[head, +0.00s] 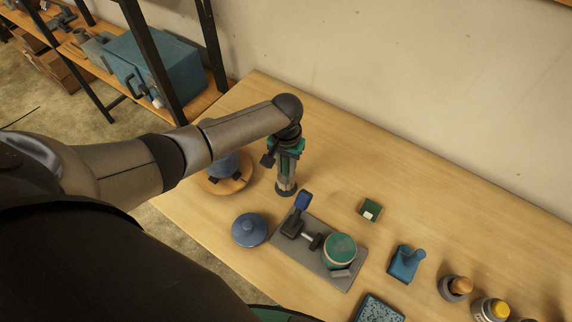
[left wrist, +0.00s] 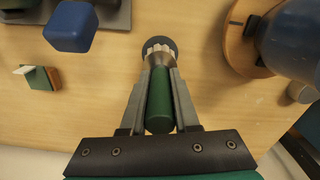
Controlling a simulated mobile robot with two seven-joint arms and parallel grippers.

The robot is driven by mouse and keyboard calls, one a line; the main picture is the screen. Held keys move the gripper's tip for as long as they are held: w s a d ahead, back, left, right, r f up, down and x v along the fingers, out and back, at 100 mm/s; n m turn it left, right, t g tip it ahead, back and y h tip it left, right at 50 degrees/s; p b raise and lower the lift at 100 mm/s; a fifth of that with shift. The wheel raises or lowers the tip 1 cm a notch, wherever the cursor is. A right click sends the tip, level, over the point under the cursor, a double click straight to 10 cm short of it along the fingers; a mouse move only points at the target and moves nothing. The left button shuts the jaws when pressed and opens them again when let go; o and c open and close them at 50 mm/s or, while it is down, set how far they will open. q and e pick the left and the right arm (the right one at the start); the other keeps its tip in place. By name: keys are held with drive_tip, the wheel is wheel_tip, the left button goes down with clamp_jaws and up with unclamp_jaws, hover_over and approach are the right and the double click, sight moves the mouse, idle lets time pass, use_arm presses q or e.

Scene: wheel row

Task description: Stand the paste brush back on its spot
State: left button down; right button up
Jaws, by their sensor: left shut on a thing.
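My left gripper (head: 287,170) points down over the wooden table (head: 330,125) and is shut on the paste brush (head: 286,188). In the left wrist view, the brush's green handle (left wrist: 160,100) sits between the two grey fingers (left wrist: 159,80). Its pale ridged collar and dark round end lie beyond the fingertips, towards the table. The brush looks about upright; I cannot tell whether its end touches the table. No marked spot shows clearly beneath it. My right gripper is not in view.
Right of the brush is a grey tray (head: 284,243) with a blue-handled tool (head: 302,202) and green-topped jar (head: 340,250). A blue lidded pot (head: 249,230) is in front. A blue object on a round wooden board (head: 240,183) stands left. A small green block (head: 370,209) lies right.

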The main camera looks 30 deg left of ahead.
use_arm(q)
drive_tip(key=shift+f+b, duration=0.6)
drive_tip(key=shift+f, duration=0.45)
drive_tip(key=c, duration=0.6)
unclamp_jaws()
wheel_tip(320, 180, up, 8)
drive_tip(key=p, duration=0.9)
idle(0.9)
